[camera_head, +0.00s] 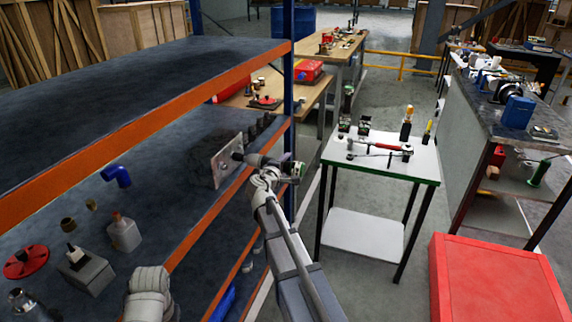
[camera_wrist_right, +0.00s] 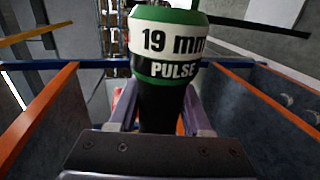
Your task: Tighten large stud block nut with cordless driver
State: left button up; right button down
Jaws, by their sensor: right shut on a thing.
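My right gripper (camera_head: 277,172) is shut on the cordless driver (camera_head: 293,169). In the right wrist view the driver (camera_wrist_right: 165,45) is green, white and black, marked "19 mm PULSE". My right gripper's fingers (camera_wrist_right: 160,118) stand on both sides of its black handle. A grey block with an upright dark stud (camera_head: 86,272) stands at lower left. I cannot make out a nut. My left gripper is out of view.
The shelf (camera_head: 165,215) has orange beams and a blue post (camera_head: 289,75). It also holds a blue elbow pipe (camera_head: 117,176), a bottle (camera_head: 124,233) and a red valve wheel (camera_head: 25,262). A white-topped table (camera_head: 375,172) with tools and a red box (camera_head: 495,280) stand at right.

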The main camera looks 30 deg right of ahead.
jog(key=shift+w+a, duration=0.4)
jog(key=shift+w, duration=0.05)
dwell(1.5)
dwell(0.7)
